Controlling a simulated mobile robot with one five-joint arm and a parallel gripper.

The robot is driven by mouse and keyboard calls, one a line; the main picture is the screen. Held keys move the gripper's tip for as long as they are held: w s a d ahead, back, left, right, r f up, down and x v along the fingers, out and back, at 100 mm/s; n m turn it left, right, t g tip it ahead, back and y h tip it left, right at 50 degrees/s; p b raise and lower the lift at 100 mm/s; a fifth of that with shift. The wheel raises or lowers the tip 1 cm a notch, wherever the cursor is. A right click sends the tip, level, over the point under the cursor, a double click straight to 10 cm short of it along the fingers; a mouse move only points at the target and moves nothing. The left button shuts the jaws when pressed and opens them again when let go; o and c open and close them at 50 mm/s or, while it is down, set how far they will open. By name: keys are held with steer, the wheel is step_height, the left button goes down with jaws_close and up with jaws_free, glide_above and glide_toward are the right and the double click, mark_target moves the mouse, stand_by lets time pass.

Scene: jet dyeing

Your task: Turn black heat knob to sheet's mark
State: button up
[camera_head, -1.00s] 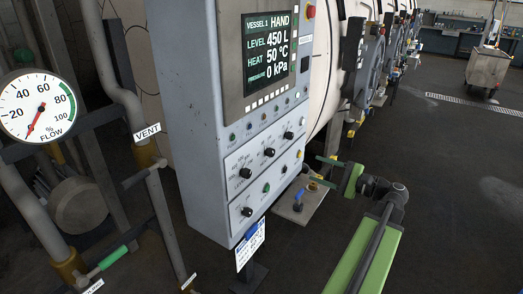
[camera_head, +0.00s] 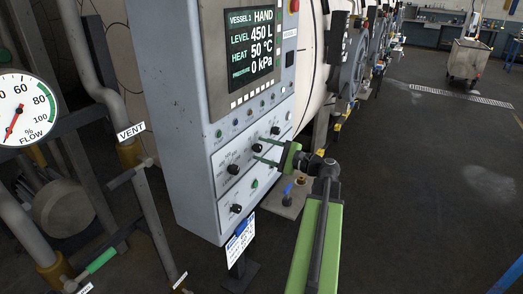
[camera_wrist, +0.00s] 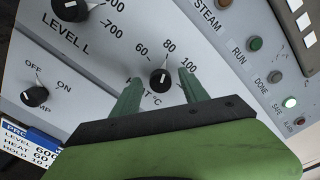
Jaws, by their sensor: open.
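The black heat knob (camera_wrist: 160,78) sits on the light control panel, with a scale showing 60, 80 and 100 °C. In the head view the knob (camera_head: 257,149) is the middle one of the upper row. My gripper (camera_wrist: 160,80) is open, with one green finger on each side of the knob. I cannot tell whether they touch it. The head view shows my gripper (camera_head: 264,149) at the panel face.
The level knob (camera_wrist: 70,8) and an on/off knob (camera_wrist: 35,96) are left of the heat knob. Indicator buttons including a lit one (camera_wrist: 289,103) are to the right. The screen (camera_head: 251,45) reads 450 L, 50 °C, 0 kPa. A flow gauge (camera_head: 22,108) stands at left.

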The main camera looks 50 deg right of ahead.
steer(key=shift+w, duration=0.4)
jaws_close()
steer(key=shift+a+n, duration=0.1)
steer(key=shift+n, duration=0.2)
steer(key=n, duration=0.4)
steer(key=shift+f, duration=0.1)
steer(key=shift+f+n, duration=0.1)
steer(key=shift+n, duration=2.4)
